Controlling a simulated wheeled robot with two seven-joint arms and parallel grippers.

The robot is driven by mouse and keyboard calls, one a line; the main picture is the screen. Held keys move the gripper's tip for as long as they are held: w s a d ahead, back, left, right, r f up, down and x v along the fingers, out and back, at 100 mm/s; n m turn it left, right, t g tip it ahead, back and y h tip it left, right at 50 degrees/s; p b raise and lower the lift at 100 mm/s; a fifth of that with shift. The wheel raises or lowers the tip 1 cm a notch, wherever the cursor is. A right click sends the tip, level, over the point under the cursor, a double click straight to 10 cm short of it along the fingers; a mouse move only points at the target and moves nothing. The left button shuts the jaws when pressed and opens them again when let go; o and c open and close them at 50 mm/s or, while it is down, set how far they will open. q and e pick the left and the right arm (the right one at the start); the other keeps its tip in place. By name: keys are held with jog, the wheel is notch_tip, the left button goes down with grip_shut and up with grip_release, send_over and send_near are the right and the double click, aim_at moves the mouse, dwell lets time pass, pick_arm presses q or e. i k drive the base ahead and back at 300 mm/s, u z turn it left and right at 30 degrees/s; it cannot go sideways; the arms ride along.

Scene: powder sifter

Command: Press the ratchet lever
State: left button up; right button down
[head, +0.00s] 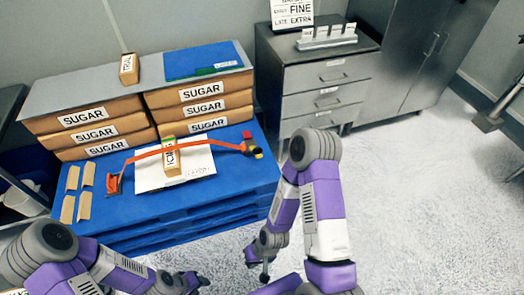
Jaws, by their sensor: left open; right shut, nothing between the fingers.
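My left gripper (195,284) is at the bottom edge, open and empty, partly cut off. My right gripper (264,277) points down, shut and empty, in front of the pallet stack. Both are apart from the ratchet.
Tan packets (82,190) lie at left. A grey drawer cabinet (320,80) stands behind.

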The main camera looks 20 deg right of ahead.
aim_at(257, 152)
jog(key=u, duration=0.05)
jog(key=i, duration=1.2)
jog(key=z, duration=0.55)
